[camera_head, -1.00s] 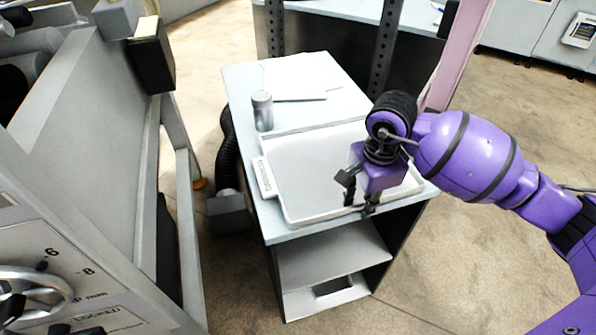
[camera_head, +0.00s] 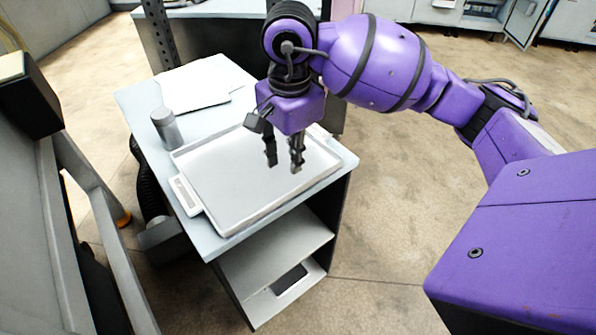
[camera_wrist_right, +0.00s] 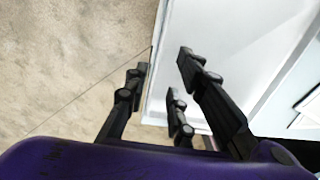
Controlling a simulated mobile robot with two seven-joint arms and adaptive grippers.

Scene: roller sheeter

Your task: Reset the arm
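My right gripper (camera_head: 284,167) points down over the right half of a shallow white tray (camera_head: 225,190). Its two dark fingers are apart with nothing between them. In the right wrist view the open fingers (camera_wrist_right: 162,65) show beside the cart's edge, with bare floor to the left and a pale surface to the right. My purple right arm comes in from the right side of the head view. My left gripper is in neither view.
The tray sits on a grey cart (camera_head: 134,100) with a labelled strip (camera_head: 185,194) at its left side. A metal cylinder (camera_head: 166,129) and white sheets (camera_head: 195,85) stand behind. Grey machinery (camera_head: 22,190) fills the left. Floor (camera_head: 380,235) is clear right of the cart.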

